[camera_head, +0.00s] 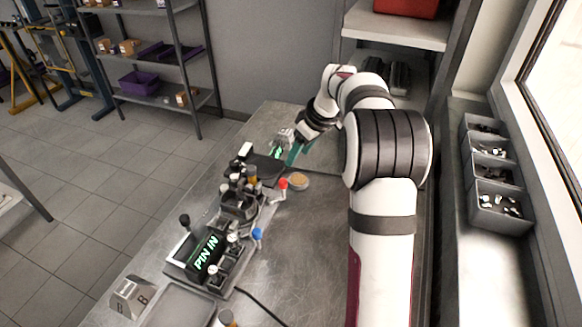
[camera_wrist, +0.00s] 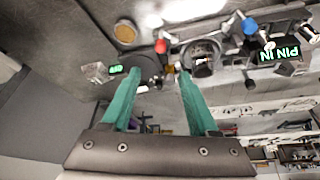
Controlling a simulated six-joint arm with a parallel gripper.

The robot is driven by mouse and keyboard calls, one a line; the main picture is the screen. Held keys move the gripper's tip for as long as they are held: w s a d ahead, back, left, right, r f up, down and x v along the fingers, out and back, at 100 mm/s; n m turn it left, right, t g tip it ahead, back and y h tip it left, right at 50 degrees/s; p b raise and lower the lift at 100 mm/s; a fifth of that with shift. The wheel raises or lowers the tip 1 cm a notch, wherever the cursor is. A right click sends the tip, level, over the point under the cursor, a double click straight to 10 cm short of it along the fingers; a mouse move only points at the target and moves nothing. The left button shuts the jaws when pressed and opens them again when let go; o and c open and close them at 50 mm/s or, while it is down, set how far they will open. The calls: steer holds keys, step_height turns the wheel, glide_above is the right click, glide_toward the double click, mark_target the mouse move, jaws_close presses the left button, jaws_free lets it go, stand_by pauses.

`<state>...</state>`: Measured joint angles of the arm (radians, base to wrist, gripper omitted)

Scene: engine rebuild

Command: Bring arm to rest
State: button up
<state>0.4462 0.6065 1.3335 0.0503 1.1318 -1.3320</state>
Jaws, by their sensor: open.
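My gripper (camera_head: 298,153) is above the far part of the metal workbench (camera_head: 325,235) in the head view, at the end of my outstretched white arm. Its two teal fingers are spread apart in the wrist view (camera_wrist: 160,73). Nothing is held between them; bench items show beyond the gap. A dark fixture with a "PIN IN" display (camera_head: 207,250) stands at the near left of the bench, and the display also shows in the wrist view (camera_wrist: 280,54). A dark round engine fixture (camera_head: 240,205) stands behind it. The exact height of the fingers over the bench is unclear.
A red-topped part (camera_head: 283,184) and a round dish (camera_head: 298,181) are close to the gripper. A blue-topped part (camera_head: 257,234) is nearer. Grey bins (camera_head: 500,207) line the right side, by the window. A shelf rack (camera_head: 150,55) stands at the back left. The bench's near middle is mostly clear.

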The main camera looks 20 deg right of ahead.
steer(key=shift+v, duration=1.05)
steer(key=s+a+r+m+g, duration=0.1)
steer(key=s+a+r+m, duration=0.25)
steer(key=s+a, duration=0.6)
steer(key=s+a+f+m+g, duration=0.1)
steer(key=s+a, duration=0.4)
steer(key=s, duration=0.8)
steer(key=s+a+f+m+g, duration=0.2)
steer(key=s+a+m, duration=0.3)
steer(key=s, duration=0.9)
steer(key=shift+a+f+m, duration=0.35)
steer(key=shift+a+f, duration=0.15)
steer(key=shift+f, duration=0.2)
